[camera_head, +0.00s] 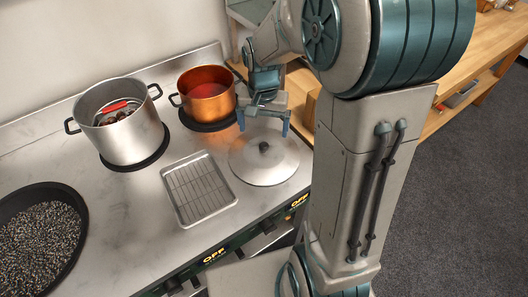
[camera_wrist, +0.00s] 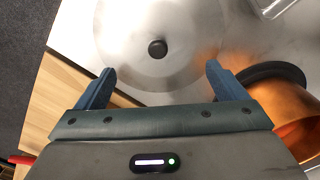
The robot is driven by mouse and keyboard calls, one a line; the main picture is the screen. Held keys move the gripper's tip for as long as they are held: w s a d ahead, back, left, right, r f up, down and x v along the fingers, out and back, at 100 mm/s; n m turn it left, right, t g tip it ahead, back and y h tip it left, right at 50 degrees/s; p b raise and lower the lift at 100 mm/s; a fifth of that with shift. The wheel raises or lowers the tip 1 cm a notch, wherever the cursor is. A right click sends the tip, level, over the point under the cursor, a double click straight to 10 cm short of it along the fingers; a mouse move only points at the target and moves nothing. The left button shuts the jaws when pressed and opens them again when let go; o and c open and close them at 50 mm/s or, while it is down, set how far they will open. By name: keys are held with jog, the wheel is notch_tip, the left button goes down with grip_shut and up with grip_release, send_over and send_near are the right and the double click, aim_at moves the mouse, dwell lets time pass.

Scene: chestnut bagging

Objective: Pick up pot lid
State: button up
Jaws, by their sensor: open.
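The pot lid (camera_head: 252,165) is a round silver metal disc with a dark round knob (camera_head: 264,147). It lies flat, knob up, on the steel stove top at the right. My gripper (camera_head: 263,122) is above the far side of the lid, open and empty, with two blue fingers pointing down. In the wrist view the lid (camera_wrist: 125,50) lies beyond the fingertips, and its knob (camera_wrist: 157,48) shows ahead of the gap between the fingers of my gripper (camera_wrist: 158,75). Nothing is between the fingers.
A wire-racked tray (camera_head: 217,208) lies left of the lid. A large steel pot (camera_head: 132,139) and a dark pan (camera_head: 78,205) stand farther left. A wooden counter (camera_head: 446,118) is at the right.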

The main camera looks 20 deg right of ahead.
aim_at(264, 145)
jog(key=f, duration=0.7)
jog(key=shift+s+f+p, duration=0.1)
jog(key=shift+s+p, duration=0.2)
jog(key=shift+c, duration=0.3)
jog(key=shift+s, duration=0.1)
grip_shut()
